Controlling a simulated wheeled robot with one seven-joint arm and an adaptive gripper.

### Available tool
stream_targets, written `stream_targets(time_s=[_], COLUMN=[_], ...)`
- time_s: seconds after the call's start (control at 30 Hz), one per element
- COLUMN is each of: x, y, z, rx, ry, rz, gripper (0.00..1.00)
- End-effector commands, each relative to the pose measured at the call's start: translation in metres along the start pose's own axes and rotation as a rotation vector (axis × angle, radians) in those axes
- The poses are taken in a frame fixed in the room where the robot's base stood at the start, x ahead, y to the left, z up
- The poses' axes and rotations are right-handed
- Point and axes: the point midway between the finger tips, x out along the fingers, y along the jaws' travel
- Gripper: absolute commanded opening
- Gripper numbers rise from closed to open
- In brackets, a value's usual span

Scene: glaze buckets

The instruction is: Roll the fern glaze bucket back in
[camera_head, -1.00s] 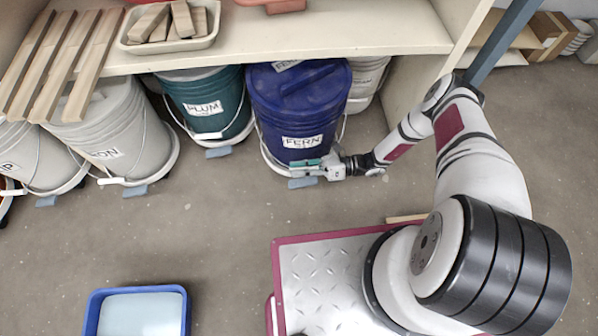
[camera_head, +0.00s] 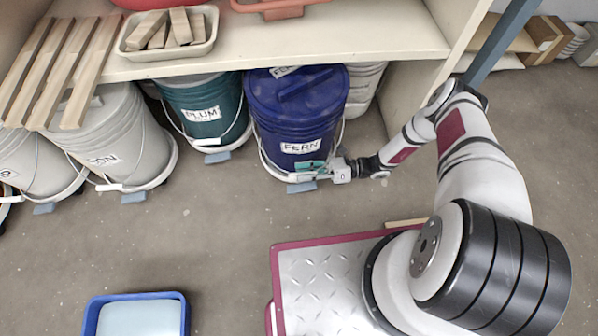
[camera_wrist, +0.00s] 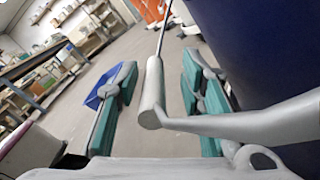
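The fern glaze bucket (camera_head: 288,118) is dark blue with a lid and a white FERN label, upright on a pale round base. It stands partly under the shelf, its front sticking out farther than the plum bucket. My gripper (camera_head: 313,170) is low at its front right. In the wrist view my gripper (camera_wrist: 160,108) has two teal-padded fingers apart, with a pale cylindrical handle grip (camera_wrist: 152,92) between them and gaps visible on both sides. The bucket's dark blue wall (camera_wrist: 262,45) fills the right there. A pale curved bar crosses in front of the right finger.
The teal plum bucket (camera_head: 203,100) stands left of the fern bucket, with grey buckets (camera_head: 115,140) farther left. A pale bucket (camera_head: 364,85) is behind right. The shelf (camera_head: 330,40) overhangs them. A blue tray (camera_head: 97,312) lies on the floor; open floor lies in front.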

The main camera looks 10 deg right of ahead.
Motion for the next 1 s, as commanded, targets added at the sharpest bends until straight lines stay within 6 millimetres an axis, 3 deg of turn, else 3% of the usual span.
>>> stream_targets(time_s=[0.3, 0.5, 1.0], x=[-0.066, -0.092, -0.100], y=[-0.002, -0.001, -0.001], z=[0.001, 0.001, 0.001], rx=[-0.004, -0.003, -0.002], ry=[-0.001, -0.001, -0.002], rz=[-0.005, -0.004, -0.003], gripper=[0.35, 0.35, 0.35])
